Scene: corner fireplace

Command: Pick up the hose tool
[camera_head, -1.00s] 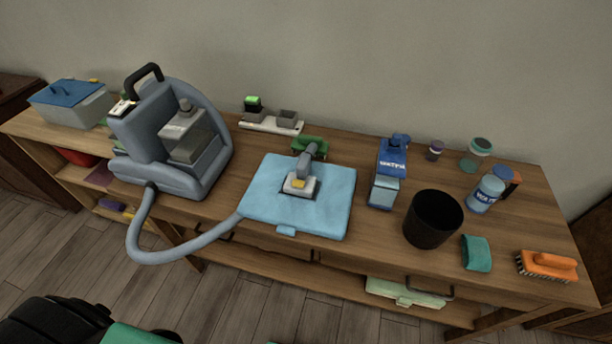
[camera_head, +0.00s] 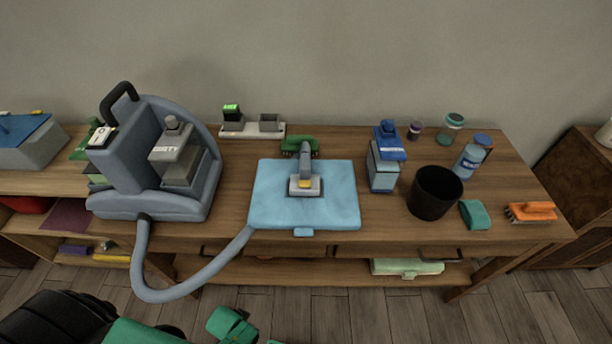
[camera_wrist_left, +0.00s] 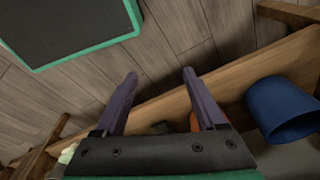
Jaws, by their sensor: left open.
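The hose tool (camera_head: 304,178), with a grey handle and a grey and yellow head, rests on a light blue pad (camera_head: 268,208) in the middle of the table. The grey hose (camera_head: 190,287) loops from the machine (camera_head: 125,165) down past the table's front edge and up to the pad's left side. My left gripper (camera_wrist_left: 160,75) is open in the left wrist view, with two purple fingers apart and nothing between the tips. The hose tool is not seen in that view. My right gripper is not in view.
A blue and white box (camera_head: 384,168), a black bin (camera_head: 434,193), a teal sponge (camera_head: 474,214) and an orange brush (camera_head: 531,212) stand right of the pad. A green brush (camera_head: 300,146) lies behind it. A blue container (camera_wrist_left: 282,108) shows in the wrist view.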

